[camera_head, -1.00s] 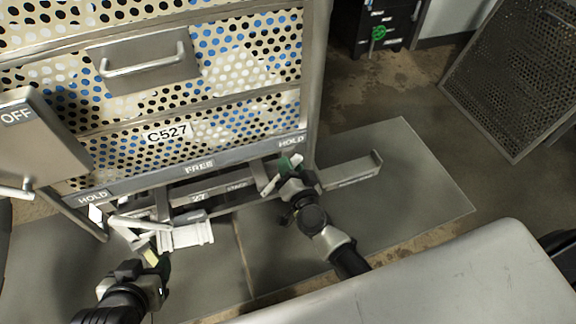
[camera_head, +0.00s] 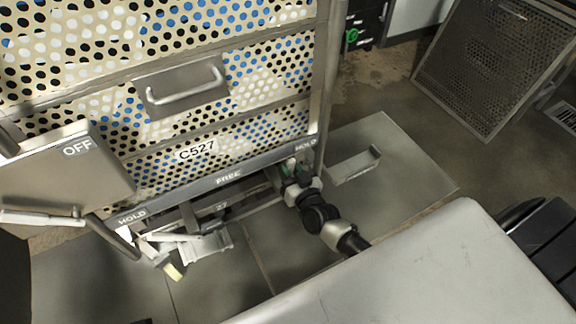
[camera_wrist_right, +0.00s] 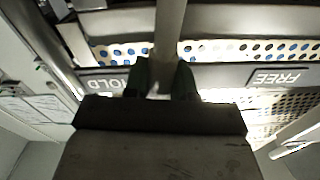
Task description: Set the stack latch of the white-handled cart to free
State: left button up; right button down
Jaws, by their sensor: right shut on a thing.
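The cart C527 (camera_head: 196,149) has a grey strip along its lower edge marked HOLD, FREE (camera_head: 228,178) and HOLD. My right gripper (camera_head: 290,170) is at this strip, just below and left of the right HOLD mark (camera_head: 306,145). In the right wrist view, my right gripper (camera_wrist_right: 163,80) is shut on a grey latch bar (camera_wrist_right: 169,30). The bar stands between the upside-down HOLD mark (camera_wrist_right: 125,88) and FREE mark (camera_wrist_right: 278,77), nearer HOLD. A white lever (camera_head: 178,245) with a pale yellow end hangs below the left HOLD mark. My left gripper is not visible.
An OFF panel (camera_head: 100,165) juts out at the left. A grey floor plate (camera_head: 410,165) with an upright-ended bar (camera_head: 355,167) lies right of the cart. A perforated panel (camera_head: 490,60) leans at upper right. A pale grey surface (camera_head: 420,270) fills the lower right.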

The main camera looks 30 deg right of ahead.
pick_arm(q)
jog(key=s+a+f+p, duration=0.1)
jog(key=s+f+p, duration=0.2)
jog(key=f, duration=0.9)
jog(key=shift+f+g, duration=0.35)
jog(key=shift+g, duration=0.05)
pick_arm(e)
jog(key=a+f+n, duration=0.2)
jog(key=a+n, duration=0.6)
jog(key=n, duration=0.1)
jog(key=shift+s+a+f+n, duration=0.2)
jog(key=shift+a+f+n, duration=0.05)
jog(key=shift+a+n, duration=0.1)
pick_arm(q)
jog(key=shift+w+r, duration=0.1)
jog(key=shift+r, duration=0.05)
pick_arm(e)
jog(key=c, duration=0.9)
grip_release()
jog(key=shift+a, duration=0.1)
